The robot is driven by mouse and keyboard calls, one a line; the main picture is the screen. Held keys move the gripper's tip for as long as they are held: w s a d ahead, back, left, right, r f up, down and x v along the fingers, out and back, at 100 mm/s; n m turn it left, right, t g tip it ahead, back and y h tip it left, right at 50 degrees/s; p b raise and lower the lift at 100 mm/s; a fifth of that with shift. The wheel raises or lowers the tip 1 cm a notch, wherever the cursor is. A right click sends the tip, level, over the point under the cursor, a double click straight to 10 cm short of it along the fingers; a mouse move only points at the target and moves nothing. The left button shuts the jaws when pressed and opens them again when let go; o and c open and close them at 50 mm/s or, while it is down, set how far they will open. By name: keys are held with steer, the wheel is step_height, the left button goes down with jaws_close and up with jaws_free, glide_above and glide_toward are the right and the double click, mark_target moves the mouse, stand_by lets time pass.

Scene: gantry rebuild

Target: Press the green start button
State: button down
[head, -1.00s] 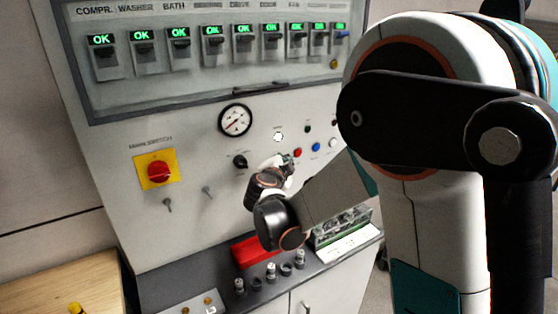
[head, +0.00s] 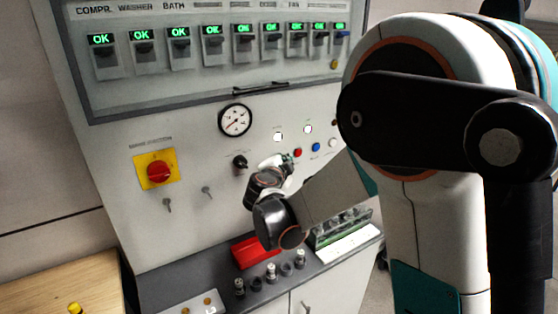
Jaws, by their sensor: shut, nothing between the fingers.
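My gripper (head: 286,159) is small in the head view, at the sloped front of the control panel, just left of a red button (head: 297,153). It is shut and empty, with its tip at or very close to the panel. A little green shows at its tip, but I cannot tell whether this is the green start button or part of the gripper. The rest of that spot is hidden by the gripper. Whether the tip touches a button cannot be seen.
A blue button (head: 316,147) and a white button (head: 333,143) continue the row. Above are a lit white lamp (head: 278,137) and a lit pale green lamp (head: 308,129). A gauge (head: 235,120), black knob (head: 240,162) and main switch (head: 159,171) lie left. A red box (head: 254,251) sits below.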

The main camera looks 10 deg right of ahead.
steer(key=shift+s+d, duration=0.2)
steer(key=shift+s, duration=0.45)
steer(key=shift+s, duration=0.1)
steer(key=shift+s+d, duration=0.25)
steer(key=shift+s, duration=0.5)
steer(key=shift+s+d, duration=0.3)
steer(key=shift+s, duration=0.5)
steer(key=shift+s+d, duration=0.25)
steer(key=shift+s, duration=0.5)
steer(key=s+d+n+g+y+b, duration=0.1)
steer(key=s+d+n+g, duration=0.15)
steer(key=s, duration=0.45)
steer(key=s+d+n+g+y+b, duration=0.1)
steer(key=s+d+n+g, duration=0.1)
steer(key=s+n, duration=0.35)
steer(key=s+a+f+n+y, duration=0.1)
steer(key=s+n, duration=0.2)
steer(key=s, duration=0.3)
steer(key=s+a+f+n+g+y+b, duration=0.1)
steer(key=s+a+n+y, duration=0.1)
steer(key=s, duration=0.4)
steer(key=s+a+f+n+g+y, duration=0.1)
steer(key=s+a+f+n, duration=0.1)
steer(key=s, duration=0.5)
steer(key=shift+a+n+y, duration=0.15)
steer(key=shift+n+y, duration=0.25)
steer(key=shift+n, duration=0.5)
steer(key=shift+s+f, duration=0.1)
